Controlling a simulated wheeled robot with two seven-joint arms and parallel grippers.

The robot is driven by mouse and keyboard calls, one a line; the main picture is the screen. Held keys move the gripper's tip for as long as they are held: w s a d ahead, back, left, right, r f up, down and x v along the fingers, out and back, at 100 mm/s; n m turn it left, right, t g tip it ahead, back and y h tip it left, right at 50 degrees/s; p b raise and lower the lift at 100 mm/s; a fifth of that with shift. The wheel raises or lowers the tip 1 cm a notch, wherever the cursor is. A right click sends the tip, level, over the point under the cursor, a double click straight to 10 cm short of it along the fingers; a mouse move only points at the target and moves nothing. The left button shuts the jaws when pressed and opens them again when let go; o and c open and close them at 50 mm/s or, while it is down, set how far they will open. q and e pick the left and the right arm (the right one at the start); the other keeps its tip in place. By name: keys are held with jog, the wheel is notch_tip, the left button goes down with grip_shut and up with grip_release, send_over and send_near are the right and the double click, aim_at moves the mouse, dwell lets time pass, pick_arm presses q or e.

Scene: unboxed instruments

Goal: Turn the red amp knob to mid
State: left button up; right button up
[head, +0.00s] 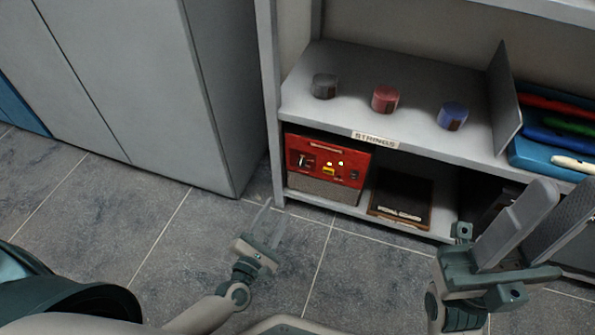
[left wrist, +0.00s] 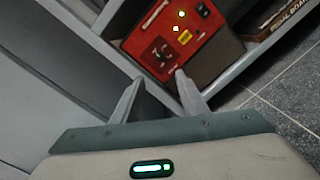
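The red amp (head: 327,163) stands on the bottom shelf at its left end, with a red control panel above a grey grille. Its knob (head: 305,161) is a small dark dial with a pale pointer at the left of the panel; it also shows in the left wrist view (left wrist: 161,52). My left gripper (head: 270,212) is in front of and below the amp, apart from it. Its fingers (left wrist: 156,88) are spread with nothing between them and point toward the panel. My right gripper (head: 497,238) is at the lower right, away from the amp, its fingers apart and empty.
A pedal board (head: 402,197) lies right of the amp on the bottom shelf. The upper shelf (head: 330,60) holds grey, red and blue round tins above a "STRINGS" label (head: 375,140). A grey cabinet (head: 130,80) stands left. Blue trays (head: 555,157) sit right. The tiled floor in front is clear.

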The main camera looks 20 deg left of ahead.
aim_at(300, 165)
pick_arm(q)
jog(key=w, duration=0.5)
jog(key=w+d+b, duration=0.1)
jog(key=w, duration=0.4)
jog(key=w+b, duration=0.1)
jog(key=w, duration=0.5)
jog(key=shift+w+d, duration=0.1)
jog(key=shift+d, duration=0.1)
grip_shut()
